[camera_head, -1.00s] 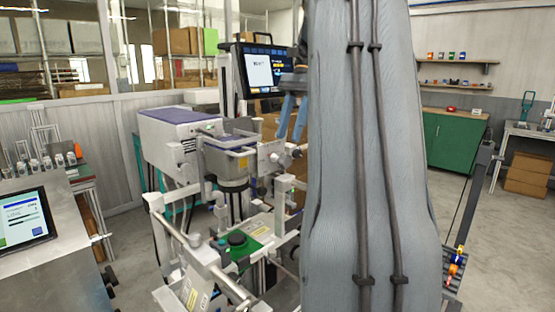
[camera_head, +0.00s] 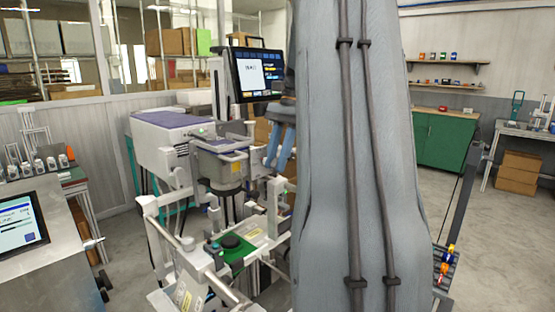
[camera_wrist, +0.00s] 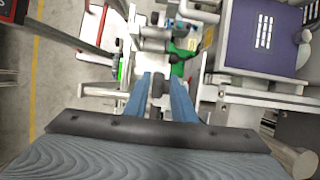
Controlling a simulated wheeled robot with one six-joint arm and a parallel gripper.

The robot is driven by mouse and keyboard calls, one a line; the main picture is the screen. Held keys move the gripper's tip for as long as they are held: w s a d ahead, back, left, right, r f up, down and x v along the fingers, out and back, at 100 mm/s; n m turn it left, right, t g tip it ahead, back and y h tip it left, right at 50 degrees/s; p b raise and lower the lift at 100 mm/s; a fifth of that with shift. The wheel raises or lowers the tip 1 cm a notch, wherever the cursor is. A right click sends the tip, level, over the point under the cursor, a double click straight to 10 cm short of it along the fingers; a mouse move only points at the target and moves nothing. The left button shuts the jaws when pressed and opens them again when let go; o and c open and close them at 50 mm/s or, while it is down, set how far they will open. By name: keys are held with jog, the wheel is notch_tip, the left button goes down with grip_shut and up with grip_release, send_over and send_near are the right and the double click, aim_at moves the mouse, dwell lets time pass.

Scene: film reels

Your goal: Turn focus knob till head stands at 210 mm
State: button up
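The marking machine's head (camera_head: 222,165), a grey box with a purple top and a dark round lower part, stands on a column in the head view. My gripper (camera_head: 276,158) has two blue fingers pointing down, just right of this head. In the wrist view my gripper (camera_wrist: 160,78) is open, with a gap between the fingers. A small dark knob-like part (camera_wrist: 157,88) shows in that gap; I cannot tell whether the fingers touch it. The screen (camera_head: 258,75) above carries text too small to read surely. My arm hides part of the machine's right side.
A purple-topped white unit (camera_head: 173,140) stands behind the head. A green plate with a black round part (camera_head: 231,242) lies below, among white frame bars. A control panel (camera_head: 18,224) is at left. Clear floor lies right, before the green cabinet (camera_head: 441,141).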

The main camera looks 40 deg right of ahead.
grip_shut()
jog(key=shift+s, duration=0.15)
jog(key=shift+d+y+p, duration=0.1)
jog(key=shift+y+p, duration=0.2)
jog(key=shift+p, duration=0.4)
jog(key=shift+s+y+p, duration=0.1)
jog(key=shift+y+p, duration=0.2)
jog(key=shift+p, duration=0.25)
jog(key=y+p, duration=0.1)
jog(key=p, duration=0.1)
jog(key=y+p, duration=0.1)
jog(key=p, duration=0.1)
jog(key=shift+d+y+p, duration=0.25)
jog(key=shift+y+p, duration=0.05)
jog(key=shift+f+y+p, duration=0.2)
jog(key=shift+y+p, duration=0.2)
jog(key=shift+p, duration=0.1)
